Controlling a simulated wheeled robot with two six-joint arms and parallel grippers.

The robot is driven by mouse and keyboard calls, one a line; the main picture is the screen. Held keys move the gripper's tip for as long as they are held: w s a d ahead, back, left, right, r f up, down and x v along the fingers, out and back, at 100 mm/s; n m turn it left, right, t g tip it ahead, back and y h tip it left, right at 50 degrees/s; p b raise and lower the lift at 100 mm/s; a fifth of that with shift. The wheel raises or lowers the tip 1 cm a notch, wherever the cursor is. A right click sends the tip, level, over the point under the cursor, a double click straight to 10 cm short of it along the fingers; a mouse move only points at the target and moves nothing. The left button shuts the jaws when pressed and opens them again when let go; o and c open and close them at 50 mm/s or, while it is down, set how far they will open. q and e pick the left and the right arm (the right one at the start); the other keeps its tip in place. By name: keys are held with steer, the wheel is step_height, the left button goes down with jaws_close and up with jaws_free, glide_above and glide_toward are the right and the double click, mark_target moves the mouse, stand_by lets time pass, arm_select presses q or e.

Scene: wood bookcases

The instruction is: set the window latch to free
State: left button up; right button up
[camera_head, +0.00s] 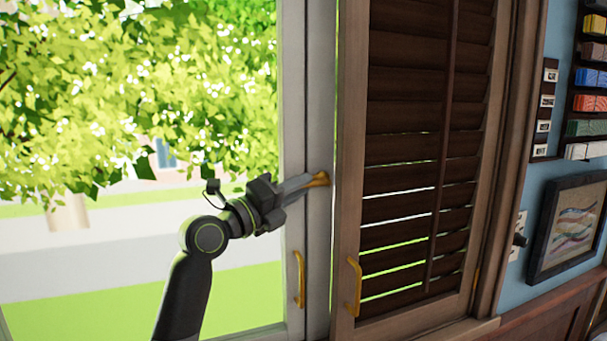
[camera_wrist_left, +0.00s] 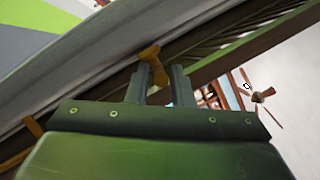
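The brass window latch (camera_head: 320,179) sits on the white window frame beside the wooden shutter, at the middle of the head view. My left gripper (camera_head: 306,185) reaches it from the left, with its fingertips at the latch. In the left wrist view the latch (camera_wrist_left: 151,52) shows just ahead of the fingers, and its lower part reaches between the tips of my left gripper (camera_wrist_left: 160,76). The fingers stand apart, with a gap between them. Whether either finger touches the latch is not clear. My right gripper is in neither view.
A dark louvred shutter (camera_head: 405,140) stands just right of the latch. Brass handles are lower down on the window frame (camera_head: 299,280) and on the shutter (camera_head: 354,287). A framed picture (camera_head: 568,225) and shelves hang on the blue wall at right.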

arm_select(q)
steer(key=shift+x, duration=0.8)
steer(key=shift+c, duration=0.2)
jaws_close()
